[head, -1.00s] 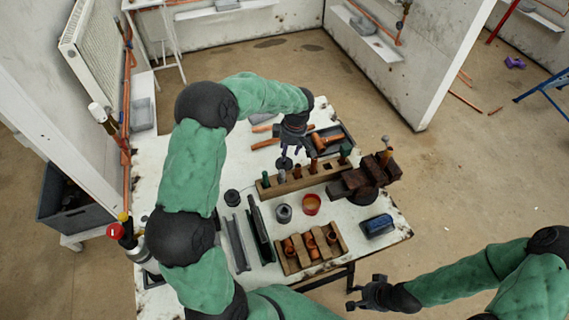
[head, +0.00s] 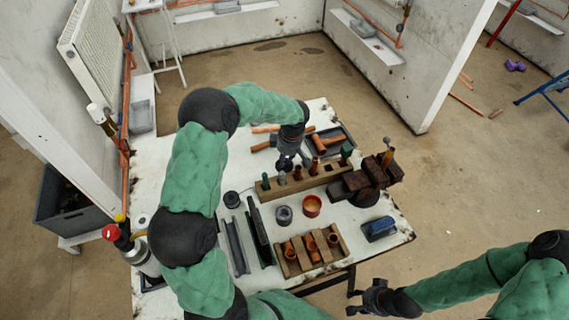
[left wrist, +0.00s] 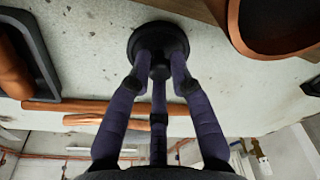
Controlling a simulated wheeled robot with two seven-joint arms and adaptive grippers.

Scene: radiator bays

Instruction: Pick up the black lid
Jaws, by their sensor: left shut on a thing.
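The black lid (left wrist: 146,40) is a round dark disc with a knob in the middle. In the left wrist view my left gripper (left wrist: 159,68) has its fingers closed around the knob. In the head view my left gripper (head: 288,161) points down at the table behind the wooden block, and it mostly hides the lid. I cannot tell whether the lid touches the white tabletop or is slightly raised. My right gripper (head: 361,298) is off the table's front right edge, empty, with its fingers apart.
The wooden block with several fittings (head: 310,182) stands just in front of my left gripper. A grey tray (head: 345,143), copper pipes (head: 263,129) and a brown vise (head: 367,181) are close by.

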